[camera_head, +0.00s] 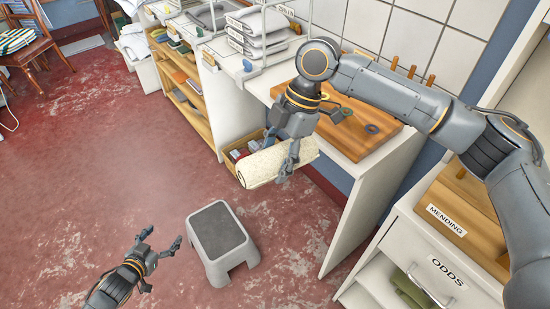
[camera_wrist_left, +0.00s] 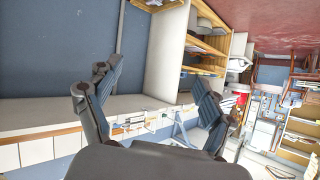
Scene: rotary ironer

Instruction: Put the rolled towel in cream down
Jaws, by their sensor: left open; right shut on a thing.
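The cream rolled towel (camera_head: 262,168) is held in the air by my right gripper (camera_head: 288,168), which is shut on it near the roll's right part. The roll lies roughly level, in front of the white counter and a low box of folded items. My left gripper (camera_head: 162,262) is open and empty, low at the left above the red floor. In the left wrist view its two fingers (camera_wrist_left: 150,108) are spread with nothing between them.
A grey step stool (camera_head: 220,240) stands on the floor near the middle. A wooden pegboard (camera_head: 350,125) with rings lies on the counter. Drawers labelled Mending (camera_head: 446,220) and Odds (camera_head: 447,270) stand at the right. Shelves (camera_head: 185,95) hold folded cloth.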

